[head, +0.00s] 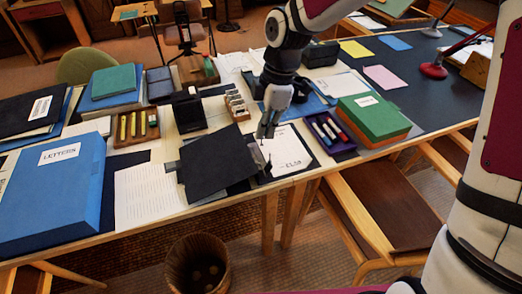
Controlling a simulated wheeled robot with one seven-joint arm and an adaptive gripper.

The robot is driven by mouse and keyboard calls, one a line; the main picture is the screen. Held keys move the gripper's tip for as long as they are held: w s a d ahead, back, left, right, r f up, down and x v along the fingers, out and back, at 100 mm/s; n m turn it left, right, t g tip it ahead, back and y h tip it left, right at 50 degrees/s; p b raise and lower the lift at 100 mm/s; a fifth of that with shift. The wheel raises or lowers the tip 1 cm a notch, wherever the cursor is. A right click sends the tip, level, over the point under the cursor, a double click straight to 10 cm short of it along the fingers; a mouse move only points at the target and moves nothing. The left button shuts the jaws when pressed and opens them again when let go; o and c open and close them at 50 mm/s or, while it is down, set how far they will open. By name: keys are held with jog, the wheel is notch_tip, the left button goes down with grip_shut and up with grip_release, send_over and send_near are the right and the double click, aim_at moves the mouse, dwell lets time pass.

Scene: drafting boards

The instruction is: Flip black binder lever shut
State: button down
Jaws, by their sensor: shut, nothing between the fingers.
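The black binder (213,162) lies open near the table's front edge, its dark cover tilted up on the left. A white printed sheet (288,150) lies on its right side. Small metal parts (263,165) show by the binder's spine, between cover and sheet. They are too small to tell the lever from the rings or how the lever stands. My gripper (266,133) points down over the sheet's left edge, just above and behind these parts. Its fingers are shut and empty. I cannot tell whether they touch the binder.
A purple tray with markers (330,134) and a green box (372,117) stand right of the binder. A black holder (188,110) and a rack of small blocks (237,105) stand behind it. A lined sheet (148,195) and a blue letters box (55,190) lie left.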

jog(key=shift+w+a+f+n+y, duration=0.15)
jog(key=shift+w+a+f+n, duration=0.15)
jog(key=shift+a+f, duration=0.2)
jog(key=shift+w+a+f+n+y, duration=0.15)
jog(key=shift+w+a+f+n, duration=0.2)
jog(key=shift+a, duration=0.15)
jog(key=x, duration=0.4)
jog(key=b+x, duration=0.1)
jog(key=x, duration=0.4)
jog(key=shift+s+a+f, duration=0.1)
jog(key=shift+s+f, duration=0.1)
jog(key=shift+f, duration=0.05)
jog(key=d+f, duration=0.1)
jog(key=w+d+f, duration=0.1)
jog(key=d, duration=0.1)
jog(key=shift+w+d+f, duration=0.1)
jog(key=shift+d, duration=0.05)
jog(key=shift+d, duration=0.2)
jog(key=shift+y+p, duration=0.3)
